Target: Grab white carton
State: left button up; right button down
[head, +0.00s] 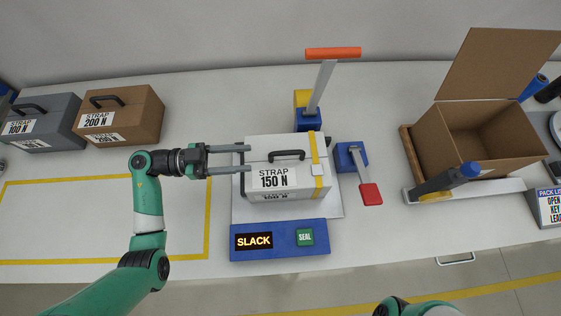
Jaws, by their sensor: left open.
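The white carton (299,168) has a black handle on top and a label reading "STRAP 150 N". It sits on the strapping machine's plate (242,213), with a yellow strap around its right end. My left gripper (247,159) is open at the carton's left end. Its two parallel fingers point right, and their tips reach the carton's left edge. I cannot tell whether they touch it. Of my right arm, only a green and white part shows at the bottom edge; its gripper is out of view.
A brown carton (147,115) and a grey carton (55,124) stand at the far left. A blue panel (271,250) reads "SLACK" and "SEAL". An orange-handled lever (323,80) and red-ended lever (370,193) flank the carton. An open cardboard box (437,138) stands right. The yellow-outlined area (85,220) is clear.

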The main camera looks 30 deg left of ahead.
aim_at(277, 153)
pick_arm(q)
jog(key=shift+w+d, duration=0.35)
jog(key=shift+d, duration=0.05)
jog(key=b+x, duration=0.1)
jog(key=x, duration=0.3)
jog(key=shift+w+d, duration=0.2)
jog(key=shift+d, duration=0.1)
jog(key=shift+w+d+r+b, duration=0.1)
jog(key=shift+w+d+b, duration=0.15)
jog(key=shift+w+b, duration=0.05)
jog(key=x, duration=0.1)
jog(key=b+x, duration=0.1)
jog(key=x, duration=0.1)
jog(key=b+x, duration=0.1)
jog(key=x, duration=0.1)
jog(key=shift+w+a+f, duration=0.1)
jog(key=shift+w+f, duration=0.15)
jog(key=shift+f, duration=0.05)
grip_shut()
jog(key=shift+r, duration=0.1)
